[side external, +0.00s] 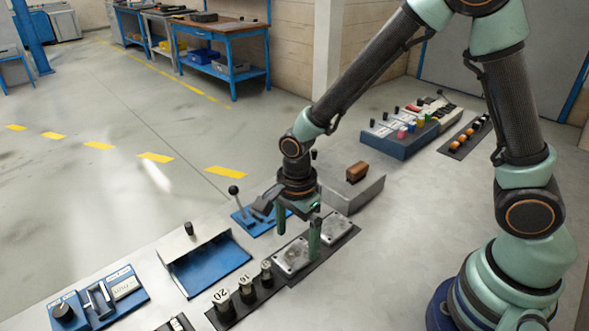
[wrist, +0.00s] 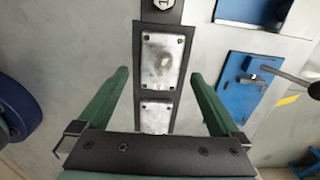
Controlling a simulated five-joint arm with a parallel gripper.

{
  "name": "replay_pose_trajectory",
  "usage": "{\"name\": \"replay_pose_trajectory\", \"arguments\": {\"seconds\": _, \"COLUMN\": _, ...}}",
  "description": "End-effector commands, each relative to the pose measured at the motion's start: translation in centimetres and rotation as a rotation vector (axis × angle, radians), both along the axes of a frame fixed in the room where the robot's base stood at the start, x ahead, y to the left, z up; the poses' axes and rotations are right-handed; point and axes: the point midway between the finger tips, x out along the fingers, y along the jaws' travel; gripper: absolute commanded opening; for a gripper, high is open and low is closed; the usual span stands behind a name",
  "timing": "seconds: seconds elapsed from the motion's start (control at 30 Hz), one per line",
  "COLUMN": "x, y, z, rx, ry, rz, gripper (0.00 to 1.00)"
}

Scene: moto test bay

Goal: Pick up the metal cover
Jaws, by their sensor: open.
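Two metal covers lie flat, end to end, on a dark strip (wrist: 151,26). In the wrist view one cover (wrist: 162,62) shows whole, with a screw or hole at each corner, and the other cover (wrist: 155,115) is partly hidden by my gripper's crossbar. In the side view the covers are the near-left cover (side external: 291,259) and the far-right cover (side external: 334,230). My gripper (side external: 298,229) is open and empty, its green fingers pointing down over the strip. In the wrist view its fingers (wrist: 160,88) stand on either side of the strip. Whether the fingertips touch anything cannot be told.
Numbered weights (side external: 247,289) stand on a strip left of the covers. A blue lever base (side external: 262,221) is close behind my gripper, and a grey block with a brown handle (side external: 357,172) is behind right. A blue tray (side external: 211,268) lies left.

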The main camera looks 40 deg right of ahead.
Motion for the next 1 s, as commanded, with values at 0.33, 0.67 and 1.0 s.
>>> {"name": "replay_pose_trajectory", "arguments": {"seconds": 0.33, "x": 0.0, "y": 0.2, "z": -3.8, "rx": -0.001, "ry": 0.003, "rz": 0.0, "gripper": 1.0}}
{"name": "replay_pose_trajectory", "arguments": {"seconds": 0.67, "x": 0.1, "y": 0.2, "z": -3.8, "rx": 0.0, "ry": 0.0, "rz": 0.0, "gripper": 0.73}}
{"name": "replay_pose_trajectory", "arguments": {"seconds": 1.0, "x": 0.1, "y": 0.2, "z": -3.8, "rx": 0.0, "ry": 0.0, "rz": 0.0, "gripper": 0.1}}
